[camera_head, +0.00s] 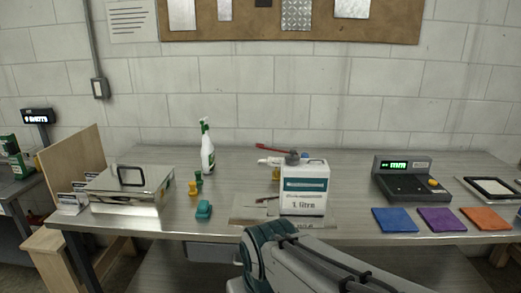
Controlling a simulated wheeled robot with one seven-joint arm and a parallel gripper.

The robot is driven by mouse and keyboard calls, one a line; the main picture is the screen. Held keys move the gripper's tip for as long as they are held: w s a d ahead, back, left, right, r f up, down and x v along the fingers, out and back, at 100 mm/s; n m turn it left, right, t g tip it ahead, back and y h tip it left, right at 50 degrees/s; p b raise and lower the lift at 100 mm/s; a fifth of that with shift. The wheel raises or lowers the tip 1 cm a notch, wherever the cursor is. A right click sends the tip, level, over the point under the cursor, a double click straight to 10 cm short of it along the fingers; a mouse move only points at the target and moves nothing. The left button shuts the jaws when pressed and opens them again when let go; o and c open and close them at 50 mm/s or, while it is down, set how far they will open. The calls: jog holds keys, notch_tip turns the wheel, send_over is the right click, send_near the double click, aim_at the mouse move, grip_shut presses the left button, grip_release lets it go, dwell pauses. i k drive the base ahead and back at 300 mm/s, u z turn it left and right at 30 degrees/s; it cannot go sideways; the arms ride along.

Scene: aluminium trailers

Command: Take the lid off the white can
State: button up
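The white can (304,187) is a boxy container with a teal band and "1 litre" on its front. It stands upright on the metal bench, right of the middle of the view. A small dark grey round piece (292,158) shows at the top left of the can. It looks like the lid, but I cannot tell whether it is seated on the can. My arm rises from the bottom edge in front of the bench, below the can. My gripper is not visible, so its opening and anything in it cannot be seen.
A flat plate (250,211) lies at the can's base. A scale (403,180) and blue (394,220), purple (441,219) and orange (485,219) cloths lie right. Bench between can and scale is clear.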

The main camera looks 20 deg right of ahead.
aim_at(292, 157)
jog(key=z, duration=0.55)
jog(key=i, duration=0.9)
jog(key=z, duration=0.85)
